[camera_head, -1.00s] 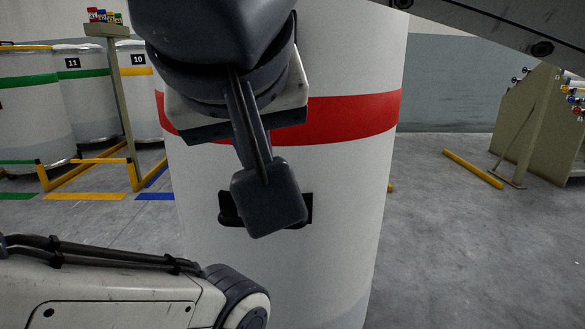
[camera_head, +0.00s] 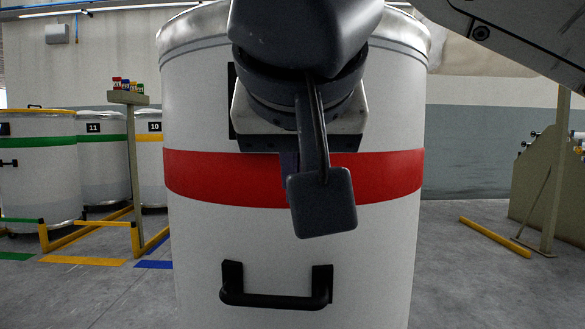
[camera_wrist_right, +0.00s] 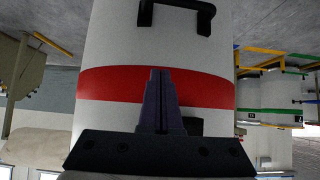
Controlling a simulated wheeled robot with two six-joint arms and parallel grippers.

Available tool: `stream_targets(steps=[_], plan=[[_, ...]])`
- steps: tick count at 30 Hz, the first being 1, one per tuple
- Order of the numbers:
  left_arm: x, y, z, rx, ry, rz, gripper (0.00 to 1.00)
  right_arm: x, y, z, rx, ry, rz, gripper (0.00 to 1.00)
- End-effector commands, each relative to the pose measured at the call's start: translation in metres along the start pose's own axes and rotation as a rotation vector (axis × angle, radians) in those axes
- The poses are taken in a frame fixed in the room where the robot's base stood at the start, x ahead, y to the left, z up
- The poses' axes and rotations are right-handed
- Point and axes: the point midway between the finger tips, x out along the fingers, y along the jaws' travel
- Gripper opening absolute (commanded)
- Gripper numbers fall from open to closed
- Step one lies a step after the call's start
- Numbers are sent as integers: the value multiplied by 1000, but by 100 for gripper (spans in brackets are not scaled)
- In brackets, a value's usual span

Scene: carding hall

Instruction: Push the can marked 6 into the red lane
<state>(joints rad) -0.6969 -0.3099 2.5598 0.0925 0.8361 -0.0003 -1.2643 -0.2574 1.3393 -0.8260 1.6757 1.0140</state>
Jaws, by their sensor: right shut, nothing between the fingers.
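A large white can (camera_head: 290,235) with a red band stands upright, filling the middle of the head view. It has a black handle (camera_head: 275,300) below the band. A dark plate's edge shows behind my gripper, so its number is hidden. The can also fills the right wrist view (camera_wrist_right: 120,52), upside down. My right gripper (camera_head: 322,203) is shut and empty in front of the red band, above the handle. Its fingers in the right wrist view (camera_wrist_right: 160,78) point at the can; I cannot tell whether they touch it. My left gripper is out of view. No red lane shows.
At the left are green (camera_head: 15,256), yellow (camera_head: 82,261) and blue (camera_head: 153,264) floor markings with rails and a post (camera_head: 137,180). Cans marked 11 (camera_head: 100,165) and 10 (camera_head: 150,170) stand behind.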

Motion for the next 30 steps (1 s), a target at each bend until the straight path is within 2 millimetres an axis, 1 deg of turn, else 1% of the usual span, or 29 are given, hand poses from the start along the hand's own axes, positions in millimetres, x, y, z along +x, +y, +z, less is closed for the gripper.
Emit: stream_targets(steps=[11,30], plan=[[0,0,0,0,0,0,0,2,-7,-2,-8,0,-9,0],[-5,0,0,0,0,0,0,26,-4,-22,-6,0,-4,0]])
